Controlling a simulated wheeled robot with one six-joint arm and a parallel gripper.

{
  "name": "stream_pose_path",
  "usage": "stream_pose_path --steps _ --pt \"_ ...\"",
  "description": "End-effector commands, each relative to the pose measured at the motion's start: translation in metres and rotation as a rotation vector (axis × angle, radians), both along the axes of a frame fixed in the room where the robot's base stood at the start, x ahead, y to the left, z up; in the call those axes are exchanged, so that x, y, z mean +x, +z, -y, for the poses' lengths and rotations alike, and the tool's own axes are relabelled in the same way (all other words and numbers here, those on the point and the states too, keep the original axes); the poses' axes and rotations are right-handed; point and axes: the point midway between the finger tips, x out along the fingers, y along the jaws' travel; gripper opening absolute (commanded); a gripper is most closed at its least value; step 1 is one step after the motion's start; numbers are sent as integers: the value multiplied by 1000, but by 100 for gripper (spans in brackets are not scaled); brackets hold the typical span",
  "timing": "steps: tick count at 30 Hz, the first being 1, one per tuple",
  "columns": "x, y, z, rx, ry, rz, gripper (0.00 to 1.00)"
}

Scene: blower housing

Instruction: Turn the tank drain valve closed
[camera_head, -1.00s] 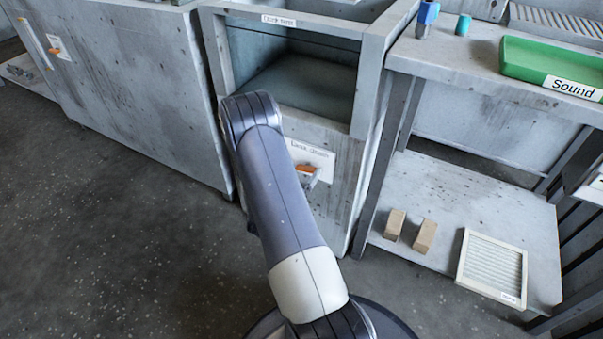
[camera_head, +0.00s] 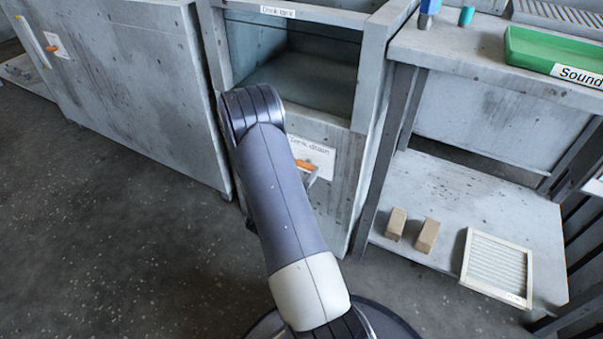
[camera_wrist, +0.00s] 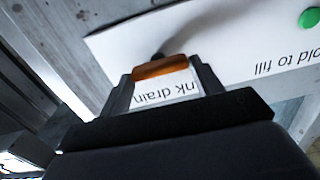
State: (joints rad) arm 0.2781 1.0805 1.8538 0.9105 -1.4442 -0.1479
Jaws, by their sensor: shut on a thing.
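The tank drain valve has an orange handle (camera_head: 306,164) on the front of the grey tank, beside a white label reading "Tank drain" (camera_head: 322,156). My gripper (camera_wrist: 163,78) is shut on the orange handle, which shows between the fingertips in the wrist view (camera_wrist: 160,67). The handle lies roughly crosswise there, with a dark stem behind it. In the head view my arm hides part of the panel left of the valve, and only a small part of my gripper shows under the handle. The open tank (camera_head: 368,100) above appears to hold water.
A grey cabinet (camera_head: 130,90) with another orange handle (camera_head: 52,48) stands left. At right, a bench (camera_head: 450,55) carries a green tray (camera_head: 550,50); its lower shelf holds two tan blocks (camera_head: 426,236) and a framed filter (camera_head: 497,266). A green button (camera_wrist: 309,18) shows in the wrist view.

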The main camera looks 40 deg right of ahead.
Motion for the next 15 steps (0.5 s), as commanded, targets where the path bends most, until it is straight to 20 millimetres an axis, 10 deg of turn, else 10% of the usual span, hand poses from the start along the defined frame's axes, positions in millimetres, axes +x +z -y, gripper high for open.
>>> stream_pose_path --steps 6,7,15 --pt "0 0 0 3 0 1 39" --pt "0 0 0 3 0 1 63" --pt "0 0 0 2 0 0 84"
